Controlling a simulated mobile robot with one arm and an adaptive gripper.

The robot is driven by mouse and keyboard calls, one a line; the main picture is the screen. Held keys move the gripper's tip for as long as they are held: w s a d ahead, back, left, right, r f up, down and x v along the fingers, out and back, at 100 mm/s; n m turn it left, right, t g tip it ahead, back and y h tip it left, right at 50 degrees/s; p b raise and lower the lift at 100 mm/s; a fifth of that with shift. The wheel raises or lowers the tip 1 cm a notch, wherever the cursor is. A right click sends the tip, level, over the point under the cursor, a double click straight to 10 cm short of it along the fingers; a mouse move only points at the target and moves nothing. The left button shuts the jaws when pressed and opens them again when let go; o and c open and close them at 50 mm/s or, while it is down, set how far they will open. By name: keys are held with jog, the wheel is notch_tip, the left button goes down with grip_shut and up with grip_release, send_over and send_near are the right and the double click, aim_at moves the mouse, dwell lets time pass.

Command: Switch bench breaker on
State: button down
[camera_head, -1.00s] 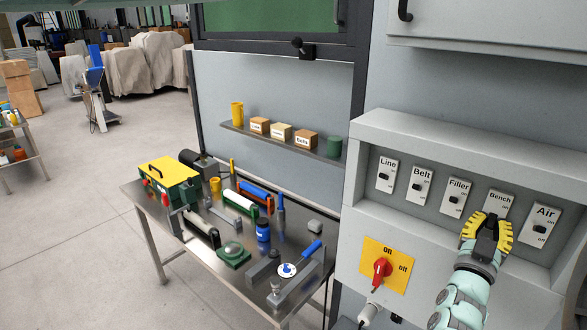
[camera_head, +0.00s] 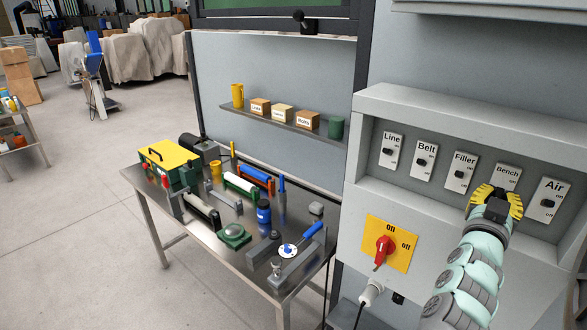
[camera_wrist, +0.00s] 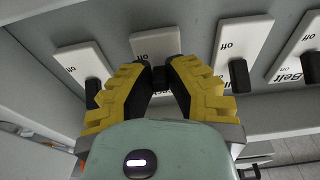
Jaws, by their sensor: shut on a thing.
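The bench breaker (camera_head: 508,177) is a white plate labelled Bench in the recessed row on the grey panel at the right. My gripper (camera_head: 495,199), with yellow-padded fingers, is in front of its lower part and hides its switch in the head view. In the wrist view my gripper (camera_wrist: 158,82) is shut on the small black toggle of the bench breaker (camera_wrist: 155,45). An "off" mark shows on the plate beyond the fingertips. The toggle is mostly hidden between the fingers, so its position cannot be told.
The Filler breaker (camera_head: 461,172) and Air breaker (camera_head: 547,201) flank it closely. Belt (camera_head: 424,160) and Line (camera_head: 391,149) are farther left. Below is a red rotary switch (camera_head: 384,247) on a yellow plate. A steel table (camera_head: 190,245) with tools stands to the left.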

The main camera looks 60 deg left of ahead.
jog(key=g+p, duration=0.1)
jog(key=p, duration=0.1)
jog(key=r+g+h+p, duration=0.1)
jog(key=g+p, duration=0.1)
jog(key=p, duration=0.1)
jog(key=shift+d+r, duration=0.1)
jog(key=shift+r, duration=0.2)
jog(key=g+p, duration=0.2)
jog(key=p, duration=0.2)
jog(key=shift+r+g+h+p, duration=0.15)
jog(key=shift+g+h+p, duration=0.15)
jog(key=shift+g+h, duration=0.1)
jog(key=shift+g+p, duration=0.5)
jog(key=shift+p, duration=0.2)
jog(key=c, duration=0.9)
grip_release()
jog(key=shift+c, duration=0.2)
